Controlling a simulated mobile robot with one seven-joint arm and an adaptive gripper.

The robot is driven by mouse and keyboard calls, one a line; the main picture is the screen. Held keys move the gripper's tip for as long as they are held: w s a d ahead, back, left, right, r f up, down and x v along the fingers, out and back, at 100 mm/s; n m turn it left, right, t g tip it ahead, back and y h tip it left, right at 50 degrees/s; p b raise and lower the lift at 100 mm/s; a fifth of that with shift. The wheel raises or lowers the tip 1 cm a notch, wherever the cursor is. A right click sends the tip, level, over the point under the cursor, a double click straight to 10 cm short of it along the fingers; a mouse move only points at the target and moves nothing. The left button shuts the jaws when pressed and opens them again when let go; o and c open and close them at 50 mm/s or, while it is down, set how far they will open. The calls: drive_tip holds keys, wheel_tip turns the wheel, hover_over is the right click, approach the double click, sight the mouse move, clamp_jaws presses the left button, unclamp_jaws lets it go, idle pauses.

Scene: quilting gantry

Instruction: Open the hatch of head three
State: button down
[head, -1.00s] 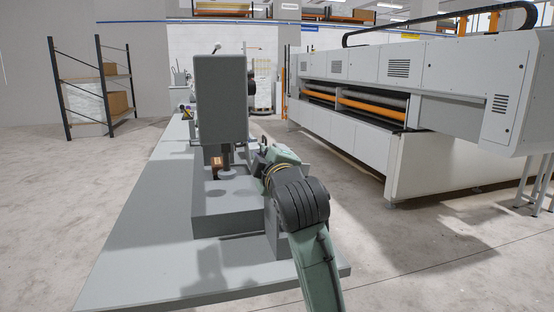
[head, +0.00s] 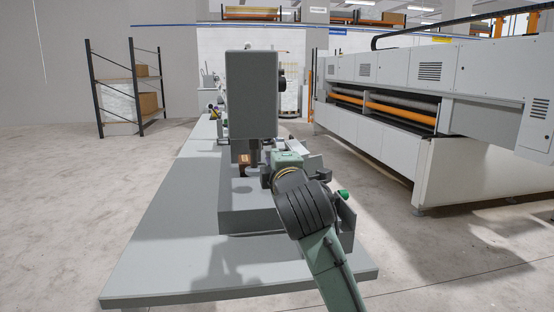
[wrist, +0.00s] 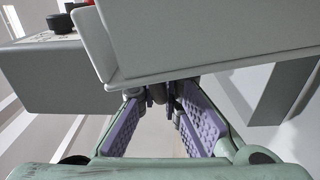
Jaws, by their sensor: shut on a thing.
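A tall grey sewing head (head: 252,95) stands over a low grey base block on the long table. A pale panel (wrist: 200,52), seemingly the hatch, fills the upper part of the wrist view, close above my fingers. My gripper (wrist: 163,98) has purple ribbed pads that converge under the panel's lower edge, closed on a small grey part there. That part is mostly hidden by the fingers and panel. In the head view my forearm hides the fingertips.
A grey table (head: 165,255) runs away to the back, its front left part clear. A long white machine (head: 375,135) stands on the right. A shelf rack (head: 118,78) with boxes is at the back left. The floor between is open.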

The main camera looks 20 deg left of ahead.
drive_tip(key=shift+d, duration=0.1)
drive_tip(key=c, duration=1.7)
unclamp_jaws()
drive_tip(key=shift+w+d+f, duration=0.1)
drive_tip(key=shift+f, duration=0.05)
drive_tip(key=v, duration=1.2)
